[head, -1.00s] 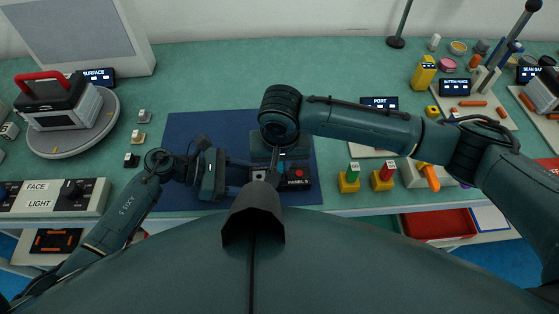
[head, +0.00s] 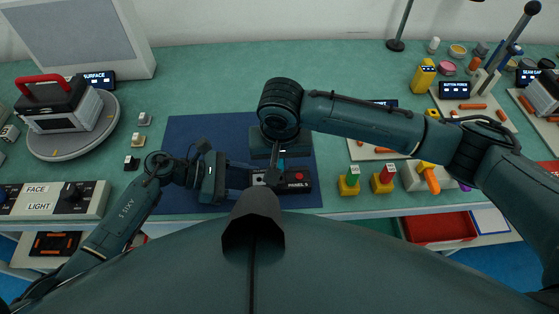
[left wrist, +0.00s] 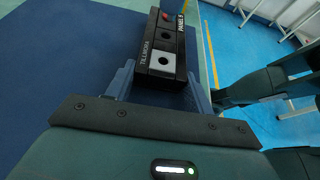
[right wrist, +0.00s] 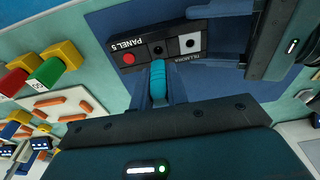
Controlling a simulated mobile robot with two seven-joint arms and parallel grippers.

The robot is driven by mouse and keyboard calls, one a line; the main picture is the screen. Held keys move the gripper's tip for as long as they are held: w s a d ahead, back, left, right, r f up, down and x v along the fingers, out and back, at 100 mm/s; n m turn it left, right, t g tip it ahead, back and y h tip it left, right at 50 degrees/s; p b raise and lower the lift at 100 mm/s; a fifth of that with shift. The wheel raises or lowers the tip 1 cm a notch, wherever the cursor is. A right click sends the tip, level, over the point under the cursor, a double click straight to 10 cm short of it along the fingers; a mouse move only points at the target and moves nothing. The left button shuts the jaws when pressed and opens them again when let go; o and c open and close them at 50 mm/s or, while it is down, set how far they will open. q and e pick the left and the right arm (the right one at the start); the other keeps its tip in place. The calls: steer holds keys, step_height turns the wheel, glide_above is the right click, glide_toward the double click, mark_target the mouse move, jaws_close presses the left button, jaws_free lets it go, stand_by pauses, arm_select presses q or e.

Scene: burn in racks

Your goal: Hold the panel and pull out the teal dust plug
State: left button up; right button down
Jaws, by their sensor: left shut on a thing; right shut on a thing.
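The panel (head: 297,180) is a black block marked PANEL 5, with a red button, a dark socket and a pale square with a hole. It lies on the blue mat and also shows in the left wrist view (left wrist: 152,50) and right wrist view (right wrist: 205,46). My left gripper (left wrist: 162,82) is shut on its end beside the pale square. My right gripper (right wrist: 157,98) is shut on the teal dust plug (right wrist: 157,80), above the panel. The plug looks clear of the panel; the dark socket (right wrist: 158,50) shows past its end. The left wrist view shows no plug in the panel.
The blue mat (head: 185,135) has free room left of the panel. Green and red button blocks stand right of it, the green one nearer (head: 349,183). A control box marked FACE and LIGHT (head: 50,199) is at the left. The table's front edge is close.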

stand_by(0.4)
arm_select(q)
steer(key=o, duration=1.2)
steer(key=v, duration=1.2)
steer(key=shift+a+f, duration=0.1)
steer(key=shift+s, duration=0.1)
